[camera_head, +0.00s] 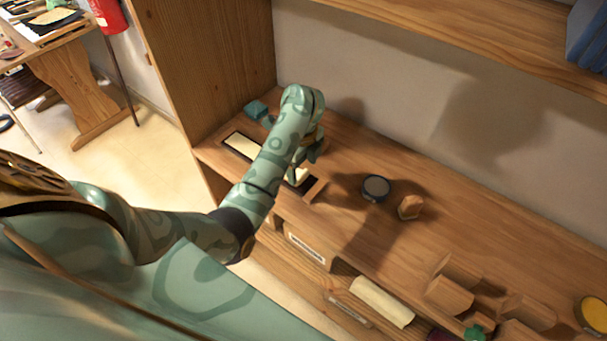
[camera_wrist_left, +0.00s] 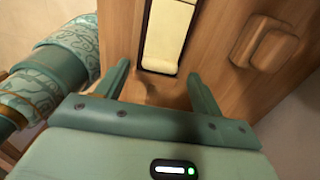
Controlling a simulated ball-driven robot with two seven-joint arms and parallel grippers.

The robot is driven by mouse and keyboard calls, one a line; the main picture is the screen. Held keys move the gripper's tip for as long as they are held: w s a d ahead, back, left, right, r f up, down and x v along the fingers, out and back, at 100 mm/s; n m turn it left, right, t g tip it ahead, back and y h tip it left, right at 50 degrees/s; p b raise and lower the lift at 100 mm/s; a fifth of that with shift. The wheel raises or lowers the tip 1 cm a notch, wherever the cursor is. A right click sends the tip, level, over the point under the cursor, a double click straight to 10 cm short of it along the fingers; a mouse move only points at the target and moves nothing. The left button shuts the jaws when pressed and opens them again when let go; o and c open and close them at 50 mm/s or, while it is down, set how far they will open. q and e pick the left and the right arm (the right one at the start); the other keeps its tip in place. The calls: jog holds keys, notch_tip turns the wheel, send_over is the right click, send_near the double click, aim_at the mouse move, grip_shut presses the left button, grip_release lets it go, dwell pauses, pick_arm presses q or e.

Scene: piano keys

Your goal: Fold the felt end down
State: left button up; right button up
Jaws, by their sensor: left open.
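A cream felt strip (camera_head: 241,145) lies in a dark-edged slot in the wooden shelf in the head view. My left arm crosses over its middle, and another cream part shows past the arm. In the left wrist view the cream strip (camera_wrist_left: 165,35) runs along the dark slot, and its near end looks bent or stepped. My left gripper (camera_head: 312,155) is above the shelf beside the strip. In the wrist view the left gripper (camera_wrist_left: 158,75) is open, with nothing between its fingers and the strip's end just beyond them. My right gripper is not in view.
A dark round tin (camera_head: 376,187) and a small wooden block (camera_head: 409,207) stand right of the gripper. A raised wooden block (camera_wrist_left: 265,43) shows beside the strip. Larger wooden pieces (camera_head: 450,290) lie at lower right.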

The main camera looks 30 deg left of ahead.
pick_arm(q)
notch_tip(320, 180, down, 2)
